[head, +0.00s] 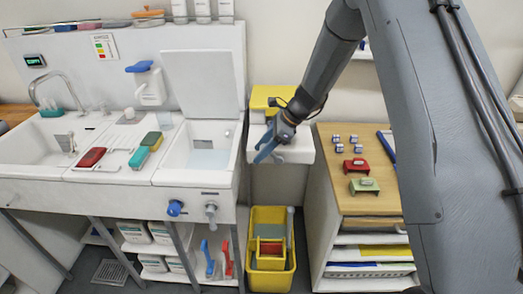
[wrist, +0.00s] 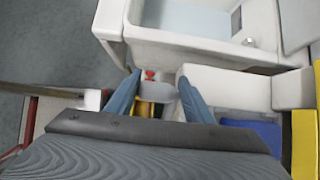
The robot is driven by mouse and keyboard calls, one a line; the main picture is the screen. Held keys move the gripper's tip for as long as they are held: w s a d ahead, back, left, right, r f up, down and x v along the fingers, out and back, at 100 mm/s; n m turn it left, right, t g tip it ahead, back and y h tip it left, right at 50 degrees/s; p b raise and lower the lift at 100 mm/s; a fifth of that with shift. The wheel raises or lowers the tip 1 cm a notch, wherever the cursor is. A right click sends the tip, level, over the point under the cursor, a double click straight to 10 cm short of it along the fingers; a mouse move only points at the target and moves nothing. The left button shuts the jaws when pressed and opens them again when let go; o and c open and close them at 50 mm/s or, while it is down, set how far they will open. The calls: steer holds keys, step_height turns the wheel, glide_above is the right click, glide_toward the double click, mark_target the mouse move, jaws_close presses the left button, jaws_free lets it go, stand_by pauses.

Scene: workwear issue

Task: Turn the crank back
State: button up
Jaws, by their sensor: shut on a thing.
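My gripper (head: 265,154) has blue fingers and is at the front left of a white wall unit with a yellow top, right of the sink. In the wrist view the fingers (wrist: 157,84) stand apart on either side of a grey, rounded piece, which looks like the grip of the crank (wrist: 161,91). My gripper is shut on it. A small red spot shows just beyond the grip. The rest of the crank is hidden by my gripper in the head view, so its angle cannot be told.
The white wall unit (head: 297,151) is close beside my fingers. The white sink (head: 205,150) is to the left, with its lid raised. A yellow bucket (head: 257,283) stands below. A wooden-topped cabinet (head: 347,202) with small red and green items is to the right.

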steer(key=shift+s+a+f, duration=0.25)
steer(key=shift+s+f, duration=0.4)
steer(key=shift+s, duration=0.05)
steer(key=o, duration=1.3)
steer(key=shift+o, duration=0.2)
steer(key=shift+r, duration=0.15)
steer(key=shift+d+r+p, duration=0.3)
steer(key=shift+r+p, duration=0.1)
steer(key=shift+r, duration=0.05)
steer(key=p+v, duration=0.3)
steer(key=v, duration=0.5)
steer(key=shift+w+p, duration=0.35)
steer(key=shift+w, duration=0.05)
steer(key=shift+a, duration=0.1)
